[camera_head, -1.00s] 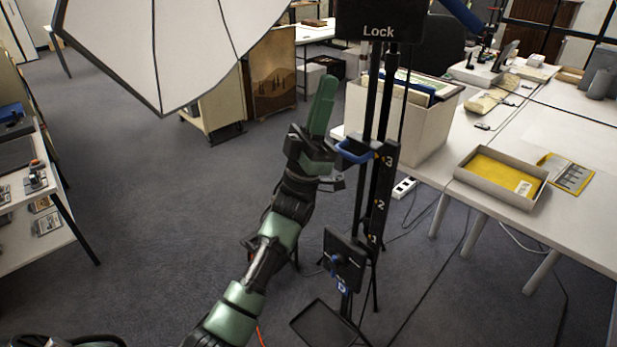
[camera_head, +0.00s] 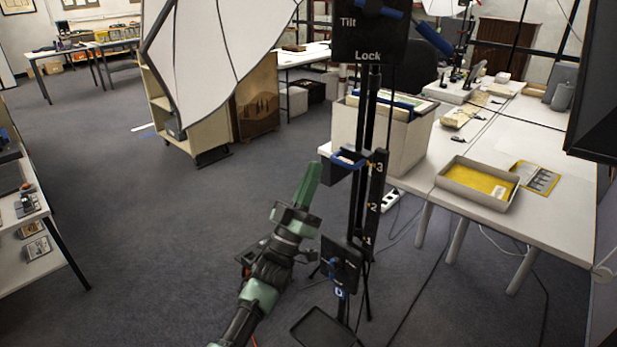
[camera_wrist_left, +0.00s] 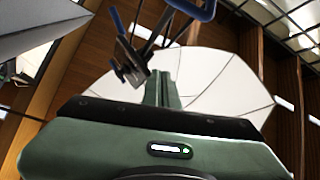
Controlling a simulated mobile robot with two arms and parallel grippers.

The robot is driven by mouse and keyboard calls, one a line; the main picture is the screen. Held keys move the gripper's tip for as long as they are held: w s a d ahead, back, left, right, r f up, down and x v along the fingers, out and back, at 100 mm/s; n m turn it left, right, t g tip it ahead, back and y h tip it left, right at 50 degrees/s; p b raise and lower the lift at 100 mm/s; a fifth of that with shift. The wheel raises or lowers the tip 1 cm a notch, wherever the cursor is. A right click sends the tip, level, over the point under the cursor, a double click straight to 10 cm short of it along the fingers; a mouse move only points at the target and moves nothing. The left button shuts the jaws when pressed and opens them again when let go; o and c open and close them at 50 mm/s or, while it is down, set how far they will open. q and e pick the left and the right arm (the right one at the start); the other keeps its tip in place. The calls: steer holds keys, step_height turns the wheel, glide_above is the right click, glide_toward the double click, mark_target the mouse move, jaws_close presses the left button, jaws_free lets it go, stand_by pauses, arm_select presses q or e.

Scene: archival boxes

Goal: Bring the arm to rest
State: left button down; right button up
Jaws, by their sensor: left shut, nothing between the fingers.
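My left gripper (camera_head: 308,184) is green and black and points up, just left of the black stand (camera_head: 357,200) with the numbered marks. Its fingers are closed together with nothing between them. In the left wrist view the closed green fingers (camera_wrist_left: 162,90) stand in front of a white umbrella-like panel (camera_wrist_left: 215,85). The blue handle (camera_head: 348,160) on the stand is up and to the right of the fingertips, and a gap shows between them. My right gripper does not show in either view.
A white panel (camera_head: 215,55) hangs over the upper left. A white table (camera_head: 545,225) with a yellow-lined tray (camera_head: 478,186) and a box of folders (camera_head: 385,130) stands right. A shelf (camera_head: 40,250) is at the left edge. Grey floor (camera_head: 150,240) is open between.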

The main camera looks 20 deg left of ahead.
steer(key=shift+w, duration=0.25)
